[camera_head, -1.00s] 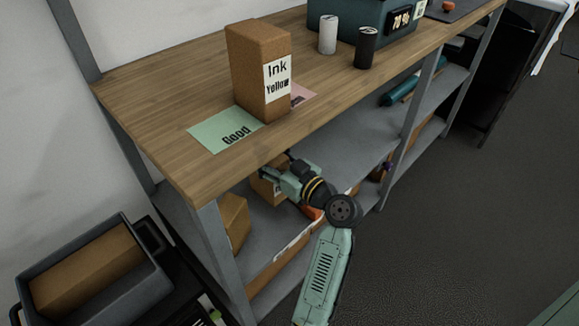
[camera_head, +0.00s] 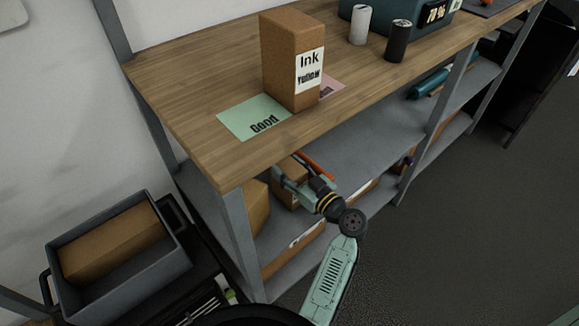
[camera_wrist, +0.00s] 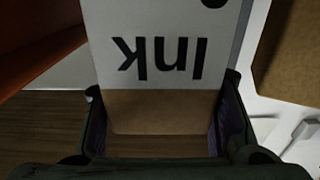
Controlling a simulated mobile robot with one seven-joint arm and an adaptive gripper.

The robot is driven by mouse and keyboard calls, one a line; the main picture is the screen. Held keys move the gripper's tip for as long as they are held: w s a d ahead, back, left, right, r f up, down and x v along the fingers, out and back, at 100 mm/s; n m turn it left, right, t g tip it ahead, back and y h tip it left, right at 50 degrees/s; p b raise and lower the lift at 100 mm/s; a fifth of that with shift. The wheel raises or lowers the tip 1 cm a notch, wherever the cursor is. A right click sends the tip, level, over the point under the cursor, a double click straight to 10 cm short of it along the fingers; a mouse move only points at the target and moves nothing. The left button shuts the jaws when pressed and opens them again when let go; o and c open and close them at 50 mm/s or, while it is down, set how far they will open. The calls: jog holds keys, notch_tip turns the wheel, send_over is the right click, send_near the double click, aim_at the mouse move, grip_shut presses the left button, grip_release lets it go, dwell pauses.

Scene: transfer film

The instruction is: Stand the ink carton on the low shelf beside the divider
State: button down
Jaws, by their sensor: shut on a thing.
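In the wrist view my gripper (camera_wrist: 162,128) is shut on a brown carton with a white label reading "Ink" (camera_wrist: 160,48), upside down in that view. In the head view my gripper (camera_head: 288,178) reaches under the tabletop and holds this ink carton (camera_head: 290,193) at the low shelf (camera_head: 360,147). I cannot tell whether the carton's base touches the shelf. An orange panel, apparently the divider (camera_head: 317,164), is just right of the gripper; it fills the left side of the wrist view (camera_wrist: 35,50).
Another brown box (camera_head: 256,208) stands left of the held carton, close by. An "Ink Yellow" carton (camera_head: 290,65) stands on the wooden tabletop (camera_head: 190,85) beside a green "Good" card (camera_head: 252,119). A shelf post (camera_head: 238,235) is at the front left.

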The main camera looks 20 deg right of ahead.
jog(key=shift+f+b, duration=0.1)
jog(key=shift+b, duration=0.25)
jog(key=c, duration=0.7)
grip_release()
jog(key=shift+r+p, duration=0.2)
jog(key=shift+p, duration=0.15)
jog(key=shift+s+d+f, duration=0.15)
jog(key=shift+s, duration=0.15)
jog(key=b+v, duration=0.3)
jog(key=v, duration=0.8)
jog(key=shift+s, duration=0.2)
jog(key=shift+s, duration=0.1)
